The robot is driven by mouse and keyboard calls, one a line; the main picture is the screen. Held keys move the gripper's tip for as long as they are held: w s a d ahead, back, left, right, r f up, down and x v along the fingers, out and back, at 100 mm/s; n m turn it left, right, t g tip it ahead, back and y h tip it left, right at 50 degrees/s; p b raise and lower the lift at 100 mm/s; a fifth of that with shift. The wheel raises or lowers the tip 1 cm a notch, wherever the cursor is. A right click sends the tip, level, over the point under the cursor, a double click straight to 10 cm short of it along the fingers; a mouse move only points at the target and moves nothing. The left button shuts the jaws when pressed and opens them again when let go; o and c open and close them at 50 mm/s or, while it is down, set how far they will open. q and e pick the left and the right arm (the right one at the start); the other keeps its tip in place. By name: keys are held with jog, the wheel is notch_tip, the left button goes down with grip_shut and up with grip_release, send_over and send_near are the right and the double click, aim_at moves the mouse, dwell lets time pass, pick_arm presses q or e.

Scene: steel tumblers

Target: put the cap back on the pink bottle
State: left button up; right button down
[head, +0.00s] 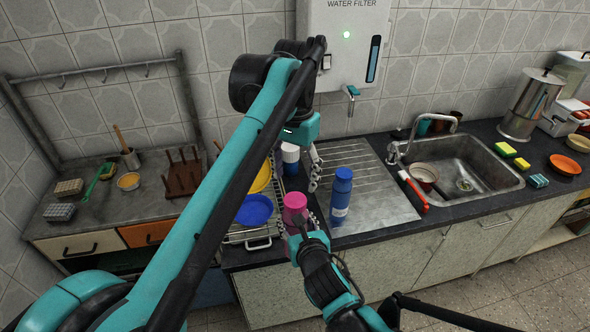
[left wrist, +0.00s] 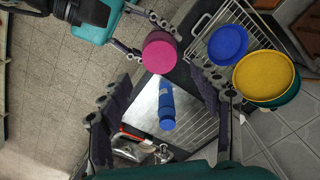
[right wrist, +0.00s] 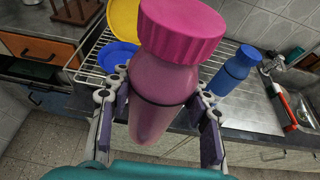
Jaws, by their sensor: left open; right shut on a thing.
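The pink bottle (right wrist: 165,85) is held in my right gripper (right wrist: 157,112), its fingers closed around the body. A ribbed, darker pink cap (right wrist: 180,30) sits on top of the bottle, with no visible gap. The cap also shows in the head view (head: 295,201) and in the left wrist view (left wrist: 160,53). My left gripper (head: 314,168) is open and empty, above and behind the cap in the head view. In the left wrist view its fingers are wide apart, with the cap beyond them. The bottle's lower body is partly hidden by the right fingers.
A blue bottle (head: 341,193) stands on the steel drainboard (head: 385,205), just right of the pink bottle. A wire dish rack with blue (head: 255,210) and yellow plates is at left. The sink (head: 455,165) is further right.

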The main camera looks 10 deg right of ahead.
aim_at(295, 199)
pick_arm(q)
jog(key=n, duration=0.5)
jog(key=shift+r, duration=0.2)
jog(key=n, duration=0.5)
jog(key=shift+r, duration=0.15)
jog(key=n, duration=0.4)
jog(key=shift+r, duration=0.1)
jog(key=n, duration=0.3)
jog(key=shift+r+n, duration=0.1)
jog(key=shift+n, duration=0.2)
jog(key=shift+f, duration=4)
